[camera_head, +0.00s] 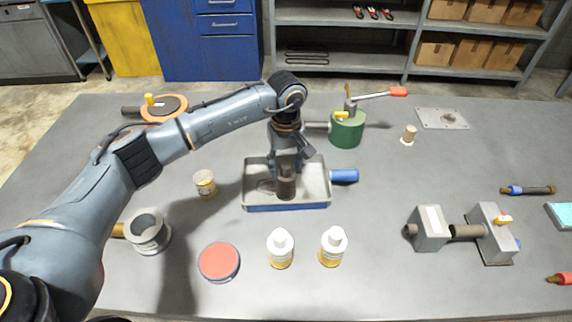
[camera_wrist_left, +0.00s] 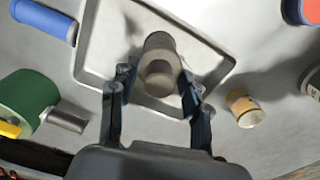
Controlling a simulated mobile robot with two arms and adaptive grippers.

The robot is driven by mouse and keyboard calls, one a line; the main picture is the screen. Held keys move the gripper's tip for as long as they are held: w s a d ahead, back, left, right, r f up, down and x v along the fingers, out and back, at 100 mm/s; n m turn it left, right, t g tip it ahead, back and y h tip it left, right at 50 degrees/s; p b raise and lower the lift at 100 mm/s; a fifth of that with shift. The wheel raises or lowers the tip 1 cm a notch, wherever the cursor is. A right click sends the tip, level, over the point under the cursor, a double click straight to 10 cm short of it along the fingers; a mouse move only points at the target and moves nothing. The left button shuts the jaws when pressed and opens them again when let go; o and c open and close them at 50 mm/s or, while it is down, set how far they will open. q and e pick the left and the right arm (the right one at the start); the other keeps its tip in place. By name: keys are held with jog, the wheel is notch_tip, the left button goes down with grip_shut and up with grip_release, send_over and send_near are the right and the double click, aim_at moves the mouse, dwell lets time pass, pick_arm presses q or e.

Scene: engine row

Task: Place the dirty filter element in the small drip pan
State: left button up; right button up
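The dirty filter element (camera_head: 286,187) is a dark brown cylinder. It stands upright inside the small drip pan (camera_head: 250,170), a shallow grey tray with a blue front edge. In the left wrist view the filter element (camera_wrist_left: 160,62) is between my fingertips, with the pan (camera_wrist_left: 92,62) around it. My left gripper (camera_head: 287,162) is over the pan, just above the filter. In the wrist view its fingers (camera_wrist_left: 156,82) are spread, with a gap visible on the filter's left side. My right gripper is not in view.
A blue cylinder (camera_head: 344,176) lies against the pan's right side. A green pump-like canister (camera_head: 347,130) stands behind it. A small jar (camera_head: 205,184) is at left; two white-capped bottles (camera_head: 280,249) (camera_head: 333,247) and a red-lidded tin (camera_head: 219,261) stand in front. A vise-like fixture (camera_head: 430,229) is at right.

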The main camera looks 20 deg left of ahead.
pick_arm(q)
jog(key=shift+r, duration=0.4)
notch_tip(320, 180, up, 12)
jog(key=b, duration=0.3)
jog(key=shift+f+b, duration=0.2)
jog(key=shift+b, duration=0.15)
